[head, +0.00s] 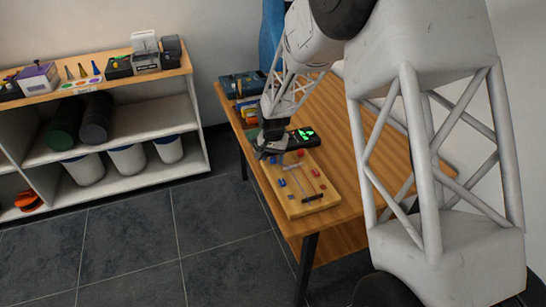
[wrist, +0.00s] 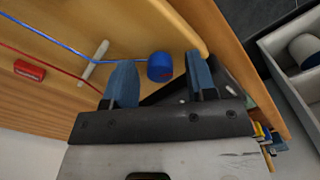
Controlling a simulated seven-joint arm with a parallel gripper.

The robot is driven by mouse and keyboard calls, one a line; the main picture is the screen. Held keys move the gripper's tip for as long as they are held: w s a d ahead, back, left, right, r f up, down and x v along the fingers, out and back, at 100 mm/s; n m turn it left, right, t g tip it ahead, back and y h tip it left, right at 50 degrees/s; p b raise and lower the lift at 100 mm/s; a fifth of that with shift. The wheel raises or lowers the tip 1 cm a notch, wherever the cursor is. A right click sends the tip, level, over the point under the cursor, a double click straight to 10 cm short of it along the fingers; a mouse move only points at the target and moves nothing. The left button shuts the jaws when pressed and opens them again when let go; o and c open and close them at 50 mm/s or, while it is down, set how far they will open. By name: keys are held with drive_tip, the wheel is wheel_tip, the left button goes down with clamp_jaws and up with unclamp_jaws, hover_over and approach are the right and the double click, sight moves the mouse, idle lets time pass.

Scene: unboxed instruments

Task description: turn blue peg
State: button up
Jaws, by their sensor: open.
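The blue peg (wrist: 160,67) is a short round knob standing on the light wooden board (wrist: 128,22), with a blue wire running from it to the left in the wrist view. My gripper (wrist: 159,62) is open, with one blue finger on each side of the peg and a visible gap to each. I cannot tell how far the fingertips reach down beside it. In the head view my gripper (head: 266,150) is over the far left end of the board (head: 312,207) and hides what is under it.
A red block (wrist: 29,70), a pale rod (wrist: 95,62) and a red wire are on the board. A dark device with a green display (head: 304,134) lies behind the board on the wooden table (head: 345,150). A shelf unit (head: 100,90) stands to the left, apart from the table.

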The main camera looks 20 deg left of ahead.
drive_tip(key=c, duration=0.9)
drive_tip(key=shift+n, duration=1.4)
drive_tip(key=n, duration=0.9)
drive_tip(key=shift+n, duration=2.1)
